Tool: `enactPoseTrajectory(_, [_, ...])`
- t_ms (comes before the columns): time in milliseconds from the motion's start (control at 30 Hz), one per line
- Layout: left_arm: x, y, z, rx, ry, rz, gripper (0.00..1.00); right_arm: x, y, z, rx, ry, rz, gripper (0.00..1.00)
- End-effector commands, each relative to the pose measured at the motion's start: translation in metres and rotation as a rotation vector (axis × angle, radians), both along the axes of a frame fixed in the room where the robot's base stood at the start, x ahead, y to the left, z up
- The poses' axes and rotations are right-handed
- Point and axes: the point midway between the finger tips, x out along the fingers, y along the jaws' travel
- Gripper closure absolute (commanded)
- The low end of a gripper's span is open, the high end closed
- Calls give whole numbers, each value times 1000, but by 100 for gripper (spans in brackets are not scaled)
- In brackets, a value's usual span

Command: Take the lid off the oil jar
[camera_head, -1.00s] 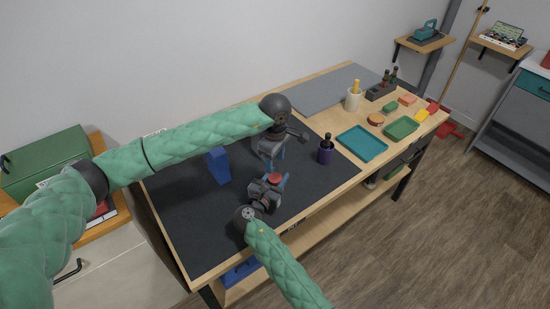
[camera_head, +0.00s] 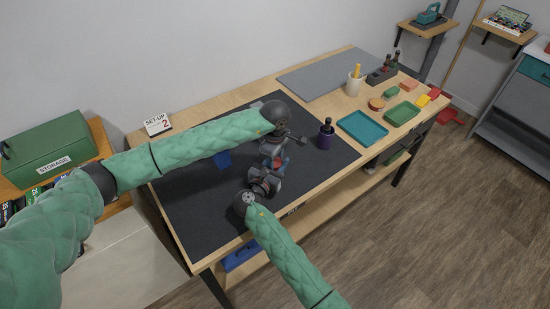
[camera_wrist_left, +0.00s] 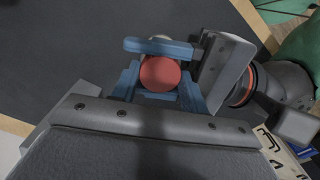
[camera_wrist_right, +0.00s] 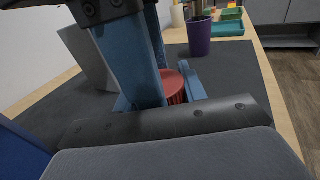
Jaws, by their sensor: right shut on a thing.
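The oil jar's red lid (camera_head: 281,162) shows small and partly covered between my two grippers. From above, in the left wrist view, the lid (camera_wrist_left: 160,73) is a round red disc. In the right wrist view its ribbed side (camera_wrist_right: 173,87) shows. My right gripper (camera_head: 274,172) is shut on the jar, whose body is mostly hidden by the blue fingers. My left gripper (camera_head: 276,155) points down over the lid. Its blue fingers stand apart around the lid, with small gaps at the sides, and look open.
The jar and grippers are over a dark mat (camera_head: 200,225) on the workbench. A teal tray (camera_head: 362,128) lies farther right. The mat's front left is clear.

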Motion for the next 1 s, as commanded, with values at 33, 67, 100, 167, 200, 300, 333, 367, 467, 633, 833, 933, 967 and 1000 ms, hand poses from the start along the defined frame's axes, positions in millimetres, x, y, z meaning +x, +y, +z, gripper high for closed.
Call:
enactPoseTrajectory(33, [0, 0, 0, -1, -1, 0, 70, 0, 0, 0, 0, 1, 0, 100])
enactPoseTrajectory(67, [0, 0, 0, -1, -1, 0, 76, 0, 0, 0, 0, 1, 0, 100])
enactPoseTrajectory(100, [0, 0, 0, -1, -1, 0, 83, 0, 0, 0, 0, 1, 0, 100])
enactPoseTrajectory(167, [0, 0, 0, -1, -1, 0, 85, 0, 0, 0, 0, 1, 0, 100])
enactPoseTrajectory(200, [0, 0, 0, -1, -1, 0, 85, 0, 0, -1, 0, 1, 0, 100])
enactPoseTrajectory(300, [0, 0, 0, 0, -1, 21, 85, 0, 0, -1, 0, 1, 0, 100])
enactPoseTrajectory(333, [0, 0, 0, 0, -1, 40, 84, 0, 0, -1, 0, 1, 0, 100])
enactPoseTrajectory(367, [0, 0, 0, 0, -1, 63, 84, 0, 0, -1, 0, 1, 0, 100])
enactPoseTrajectory(467, [0, 0, 0, -1, 0, 162, 84, 0, 0, -1, 0, 1, 0, 100])
enactPoseTrajectory(633, [0, 0, 0, -1, 0, 283, 84, 0, 0, -1, 0, 1, 0, 100])
enactPoseTrajectory(833, [0, 0, 1, -1, 0, 300, 85, 0, 0, -1, 0, 1, 0, 100])
enactPoseTrajectory(933, [0, 0, 1, -1, 0, 299, 85, 0, 0, -1, 0, 1, 0, 100])
enactPoseTrajectory(967, [0, 0, 1, 0, -1, 299, 56, 0, 0, -1, 0, 1, 0, 100])
enactPoseTrajectory(1000, [0, 0, 1, 0, -1, 299, 48, -1, 0, -1, 0, 1, 0, 100])
